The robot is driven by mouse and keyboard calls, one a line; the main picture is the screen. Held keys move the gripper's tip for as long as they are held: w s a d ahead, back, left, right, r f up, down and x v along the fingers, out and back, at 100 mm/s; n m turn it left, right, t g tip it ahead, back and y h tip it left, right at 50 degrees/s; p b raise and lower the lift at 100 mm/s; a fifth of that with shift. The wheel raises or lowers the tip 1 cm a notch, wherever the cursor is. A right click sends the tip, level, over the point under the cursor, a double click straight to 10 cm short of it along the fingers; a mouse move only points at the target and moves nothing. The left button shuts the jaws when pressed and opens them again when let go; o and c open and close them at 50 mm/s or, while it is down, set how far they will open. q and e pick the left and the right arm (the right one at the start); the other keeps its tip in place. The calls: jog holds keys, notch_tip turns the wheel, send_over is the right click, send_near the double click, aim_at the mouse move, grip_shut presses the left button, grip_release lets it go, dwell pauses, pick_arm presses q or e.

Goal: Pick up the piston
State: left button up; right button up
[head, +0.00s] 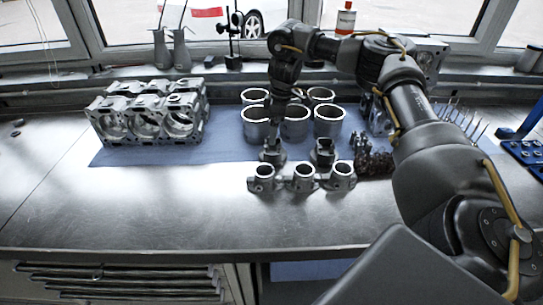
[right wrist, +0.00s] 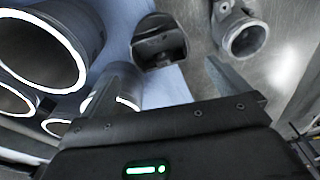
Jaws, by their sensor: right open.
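A metal piston (head: 272,157) stands on the bench in front of the large cylinder liners, directly below my right gripper (head: 275,138) in the head view. A second, similar piston (head: 323,153) stands to its right. In the right wrist view, my right gripper (right wrist: 166,65) is open, with one finger at each side. A dark, rounded piston (right wrist: 158,42) shows just beyond and between the fingertips, with nothing held. Whether the fingers reach down beside it is hard to tell. My left gripper is not in view.
Several cylinder liners (head: 328,121) stand close behind the pistons; one liner (right wrist: 45,50) is near the left finger. Three small ringed castings (head: 303,179) sit in front. An engine block (head: 150,115) stands left on the blue mat (head: 228,148). The bench front is clear.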

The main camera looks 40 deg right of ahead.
aim_at(273, 148)
notch_tip(273, 148, down, 4)
jog(key=shift+a+r, duration=0.1)
jog(key=shift+a, duration=0.05)
jog(key=shift+w+f, duration=0.2)
jog(key=shift+f, duration=0.3)
jog(key=shift+s+f+p, duration=0.15)
jog(key=shift+f+p, duration=0.05)
jog(key=shift+p, duration=0.25)
jog(key=f, duration=0.1)
jog(key=f+p, duration=0.1)
jog(key=f, duration=0.1)
jog(key=shift+w+a+f, duration=0.1)
jog(key=shift+w+f, duration=0.15)
jog(key=shift+f, duration=0.6)
jog(key=shift+r, duration=0.1)
jog(key=c, duration=1.1)
jog(key=shift+w, duration=0.1)
